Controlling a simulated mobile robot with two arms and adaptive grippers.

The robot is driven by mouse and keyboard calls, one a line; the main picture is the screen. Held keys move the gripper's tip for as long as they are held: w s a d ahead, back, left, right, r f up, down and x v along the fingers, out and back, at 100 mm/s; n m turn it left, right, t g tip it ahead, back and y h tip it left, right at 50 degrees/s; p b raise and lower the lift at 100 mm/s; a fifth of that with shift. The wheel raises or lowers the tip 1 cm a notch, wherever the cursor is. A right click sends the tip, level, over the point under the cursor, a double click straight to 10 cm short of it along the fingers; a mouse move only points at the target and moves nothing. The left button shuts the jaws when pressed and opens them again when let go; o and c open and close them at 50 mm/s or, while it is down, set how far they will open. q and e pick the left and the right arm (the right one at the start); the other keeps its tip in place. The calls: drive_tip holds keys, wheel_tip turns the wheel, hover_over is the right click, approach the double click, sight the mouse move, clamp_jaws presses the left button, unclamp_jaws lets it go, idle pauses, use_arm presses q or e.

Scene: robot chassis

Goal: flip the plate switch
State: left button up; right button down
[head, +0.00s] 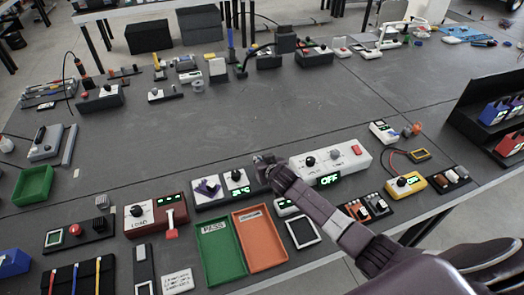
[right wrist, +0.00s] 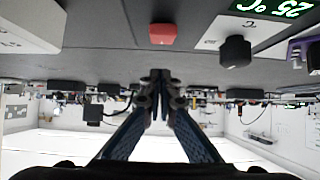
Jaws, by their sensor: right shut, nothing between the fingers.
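No label in view names the plate switch. A red switch or button (right wrist: 162,34) shows in the right wrist view, just beyond my fingertips, between a panel with a black knob (right wrist: 236,51) and a pale box (right wrist: 30,26). In the head view my gripper and wrist seem to hide it. The knob panel (head: 237,177) with a green 25 °C display stands just left of my right gripper (head: 264,159). That gripper is shut and empty; in the right wrist view its fingertips (right wrist: 160,76) meet, with no visible contact with the red part. My left gripper is not in view.
Right of my gripper is a white box (head: 305,162) with a knob, a red switch and a green OFF display. Green (head: 216,235) and orange (head: 262,224) trays lie in front. A red LOAD box (head: 160,205) is further left. The middle of the bench is clear.

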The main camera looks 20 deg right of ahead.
wheel_tip(320, 180, up, 2)
drive_tip(key=shift+w+r+p, duration=0.15)
drive_tip(key=shift+r+p, duration=0.05)
drive_tip(key=shift+p, duration=0.35)
drive_tip(key=shift+s+a+b, duration=0.1)
drive_tip(key=shift+s+b, duration=0.15)
drive_tip(key=shift+b, duration=0.1)
use_arm(q)
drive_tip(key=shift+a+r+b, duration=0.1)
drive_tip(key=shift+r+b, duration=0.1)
drive_tip(key=shift+b, duration=0.25)
use_arm(e)
drive_tip(key=s+r, duration=0.5)
drive_tip(key=r, duration=0.2)
drive_tip(key=shift+r, duration=0.35)
drive_tip(key=shift+a, duration=0.1)
